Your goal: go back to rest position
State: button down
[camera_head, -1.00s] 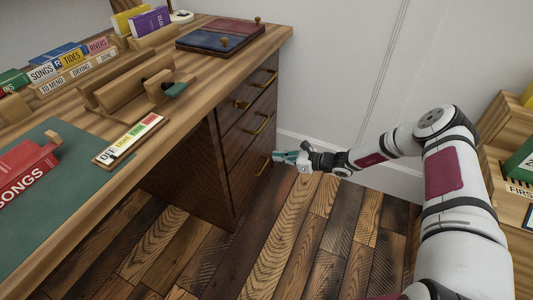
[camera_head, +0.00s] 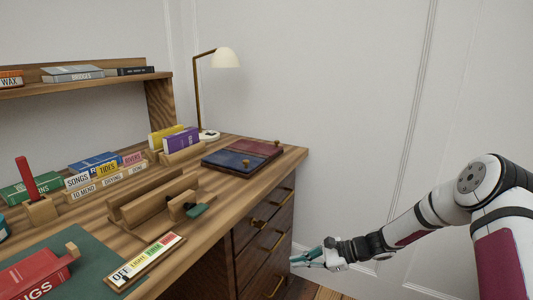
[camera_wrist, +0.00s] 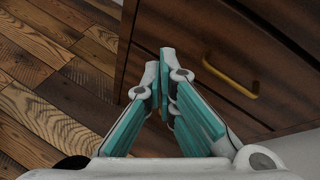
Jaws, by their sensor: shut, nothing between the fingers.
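My gripper (camera_head: 302,260) is low beside the right end of the desk, close to the drawer fronts and below the desktop. In the wrist view its teal-padded fingers (camera_wrist: 164,95) are together at the tips with nothing between them. The wooden drawers (camera_head: 262,245) have brass handles, and one handle (camera_wrist: 231,75) shows right of the fingers in the wrist view. I cannot tell whether the fingers touch the drawer front. My arm reaches in from the right of the head view.
The desktop holds a blue and red panel with knobs (camera_head: 241,157), a wooden book press (camera_head: 155,200), a label slider (camera_head: 146,262), several books and a lamp (camera_head: 225,58). A white wall (camera_head: 330,100) stands behind. Plank floor (camera_wrist: 50,80) is bare beside the drawers.

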jog(key=s+r+n+g+h, duration=0.4)
jog(key=s+r+n+h, duration=0.5)
jog(key=s+r, duration=1.3)
jog(key=s+d+r+n+t+h, duration=0.1)
jog(key=s+d+r+n+h, duration=0.2)
jog(key=s, duration=0.9)
jog(key=s+d+r+n+t+h, duration=0.1)
jog(key=s+d+r+n, duration=0.3)
jog(key=s, duration=0.8)
notch_tip(320, 180, up, 31)
jog(key=d+t+p, duration=0.2)
jog(key=t+p, duration=0.1)
jog(key=p, duration=2.7)
jog(key=shift+s+t, duration=0.3)
